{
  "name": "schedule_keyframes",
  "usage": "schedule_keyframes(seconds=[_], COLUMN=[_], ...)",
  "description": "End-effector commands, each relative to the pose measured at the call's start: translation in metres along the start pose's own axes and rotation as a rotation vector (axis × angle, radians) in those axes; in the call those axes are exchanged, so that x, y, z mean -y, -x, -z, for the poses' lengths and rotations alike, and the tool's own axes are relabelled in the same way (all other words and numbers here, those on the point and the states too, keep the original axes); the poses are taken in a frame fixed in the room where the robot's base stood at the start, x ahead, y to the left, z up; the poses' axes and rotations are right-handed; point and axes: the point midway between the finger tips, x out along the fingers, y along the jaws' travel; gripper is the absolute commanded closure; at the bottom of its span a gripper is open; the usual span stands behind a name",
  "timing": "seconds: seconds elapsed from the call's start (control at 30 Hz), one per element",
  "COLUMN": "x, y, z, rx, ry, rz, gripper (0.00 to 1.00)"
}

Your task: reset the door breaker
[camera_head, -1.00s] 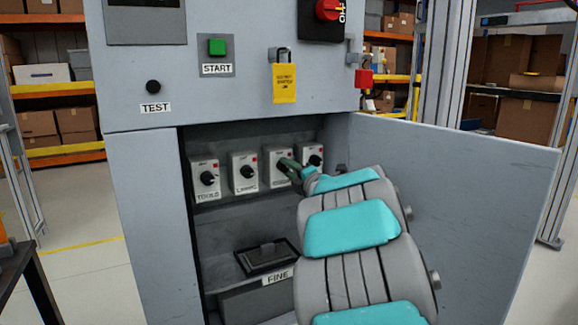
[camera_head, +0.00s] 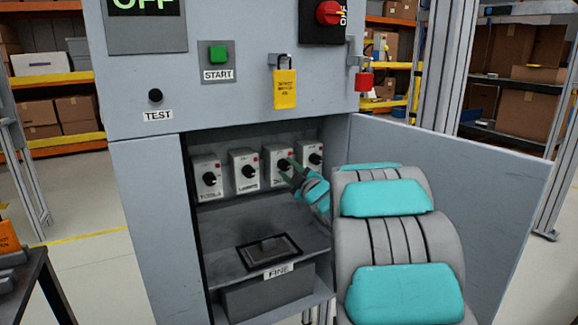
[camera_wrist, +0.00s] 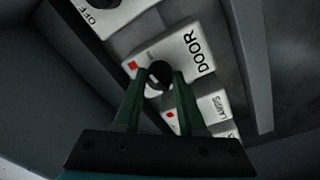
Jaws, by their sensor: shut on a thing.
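The door breaker is a white box (camera_head: 275,160) labelled DOOR, third from left in the cabinet's row in the head view. It also shows in the wrist view (camera_wrist: 182,58), with a red mark and a dark round knob (camera_wrist: 158,73). My gripper (camera_head: 288,168) is in front of this breaker. In the wrist view its two green fingers (camera_wrist: 158,80) stand on either side of the knob, shut on it. The fingers hide part of the knob, and I cannot tell which way it points.
Breakers labelled TOOLS (camera_head: 208,178) and LAMPS (camera_head: 244,172) stand to the left, and another (camera_head: 311,157) to the right. The cabinet door (camera_head: 460,210) hangs open at right. A black-framed piece (camera_head: 268,252) marked FINE sits below.

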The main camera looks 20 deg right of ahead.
Motion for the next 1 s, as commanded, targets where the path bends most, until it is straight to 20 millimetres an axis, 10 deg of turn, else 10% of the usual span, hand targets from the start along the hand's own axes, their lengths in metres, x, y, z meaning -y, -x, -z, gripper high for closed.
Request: schedule_keyframes(seconds=[0.9, 0.93, 1.0], x=[0.0023, 0.0023, 0.0021], y=[0.0001, 0.0001, 0.0001], z=[-0.0008, -0.0008, -0.0006], rx=[0.011, 0.011, 0.010], ry=[-0.178, -0.178, -0.177], rz=[-0.006, -0.006, -0.006], gripper=[1.00, 0.58, 0.50])
